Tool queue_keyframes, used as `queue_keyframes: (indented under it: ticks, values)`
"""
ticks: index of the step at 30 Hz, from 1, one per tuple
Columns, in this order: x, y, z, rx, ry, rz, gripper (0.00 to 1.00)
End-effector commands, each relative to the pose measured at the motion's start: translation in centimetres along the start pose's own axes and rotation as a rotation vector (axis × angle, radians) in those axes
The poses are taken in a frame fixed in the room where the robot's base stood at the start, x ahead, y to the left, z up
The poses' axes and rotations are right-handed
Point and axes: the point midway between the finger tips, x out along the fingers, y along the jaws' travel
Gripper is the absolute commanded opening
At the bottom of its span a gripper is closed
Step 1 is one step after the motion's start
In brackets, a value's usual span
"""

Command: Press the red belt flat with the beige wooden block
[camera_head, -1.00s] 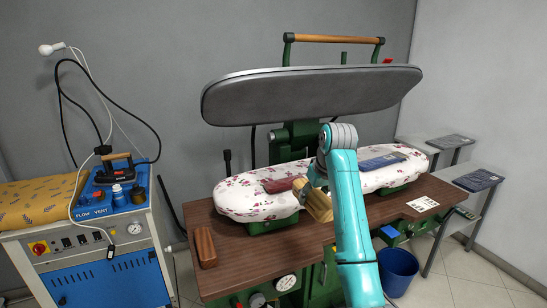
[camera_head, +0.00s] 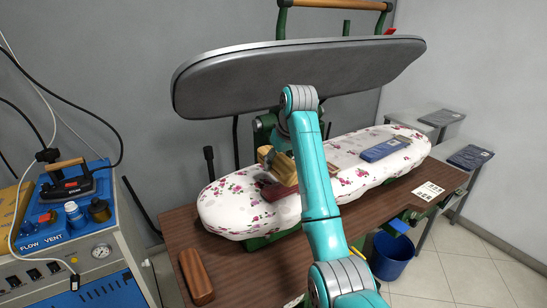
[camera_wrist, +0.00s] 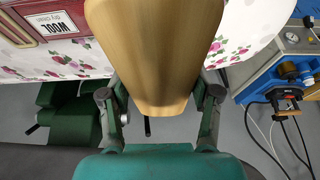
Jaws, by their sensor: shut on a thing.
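The beige wooden block (camera_head: 270,156) is held in my gripper (camera_wrist: 162,98), tilted and raised over the flowered pressing board (camera_head: 232,212). In the wrist view the block (camera_wrist: 155,50) fills the middle, between the two fingers. The dark red belt (camera_head: 278,191) lies on the board just below the block, partly hidden by my arm in the head view. In the wrist view the red belt (camera_wrist: 40,27) shows at the upper left with a WOOL label, to the side of the block. The block looks apart from the belt.
The grey upper press plate (camera_head: 300,75) hangs open above the board, close to my arm. A blue folded item (camera_head: 385,149) lies further right on the board. A brown wooden block (camera_head: 195,277) sits on the table's left. An ironing unit (camera_head: 68,225) stands at left.

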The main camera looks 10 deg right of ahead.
Motion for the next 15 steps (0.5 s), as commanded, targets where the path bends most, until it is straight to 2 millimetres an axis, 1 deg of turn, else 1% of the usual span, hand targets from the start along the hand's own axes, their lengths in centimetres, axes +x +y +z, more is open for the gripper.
queue_keyframes:
  ticks: [5, 15]
  values:
    - [0.7, 0.0, 0.3, 0.0, 0.0, 0.0, 0.34]
    - [3.7, 0.0, 1.6, 0.0, -0.001, 0.0, 0.34]
